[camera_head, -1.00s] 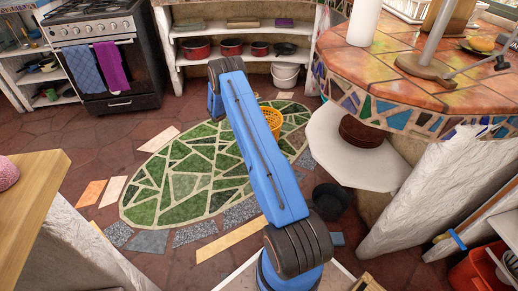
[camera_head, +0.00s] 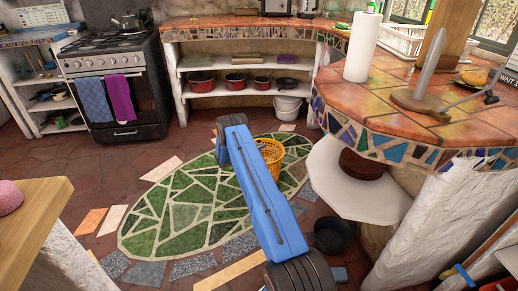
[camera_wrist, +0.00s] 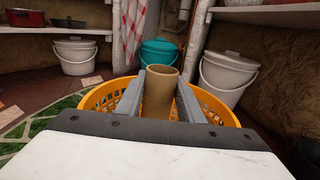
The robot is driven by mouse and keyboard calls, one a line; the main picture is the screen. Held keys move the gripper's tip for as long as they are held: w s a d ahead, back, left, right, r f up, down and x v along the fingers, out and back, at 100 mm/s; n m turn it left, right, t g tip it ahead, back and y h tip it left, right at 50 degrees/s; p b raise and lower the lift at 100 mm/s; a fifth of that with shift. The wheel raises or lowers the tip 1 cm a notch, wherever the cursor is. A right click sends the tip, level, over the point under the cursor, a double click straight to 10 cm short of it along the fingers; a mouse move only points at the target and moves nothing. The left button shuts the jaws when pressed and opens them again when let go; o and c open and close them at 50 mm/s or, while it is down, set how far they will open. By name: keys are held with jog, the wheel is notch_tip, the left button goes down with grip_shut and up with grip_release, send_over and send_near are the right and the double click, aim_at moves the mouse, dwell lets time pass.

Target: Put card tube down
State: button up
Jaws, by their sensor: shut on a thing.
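The card tube (camera_wrist: 161,105) is a brown, open-ended roll standing roughly upright in the wrist view. My gripper (camera_wrist: 159,88) is shut on it, with a grey finger on each side. An orange slatted basket (camera_wrist: 212,105) lies around and beyond the fingers in the wrist view; I cannot tell how high the tube is above it or whether it dips inside. In the head view the basket (camera_head: 270,152) stands on the green mosaic floor, partly hidden by my blue arm. My gripper and the tube are hidden there.
White buckets (camera_wrist: 75,57) and a teal bucket (camera_wrist: 159,52) stand beyond the basket. The tiled counter (camera_head: 400,95) with a paper roll (camera_head: 362,47) is at right. A black pot (camera_head: 331,236) is on the floor. A wooden worktop (camera_head: 30,225) is at left.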

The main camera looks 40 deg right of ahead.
jog(key=shift+f, duration=0.8)
jog(key=shift+f, duration=0.5)
jog(key=o, duration=1.3)
jog(key=shift+s+f, duration=0.1)
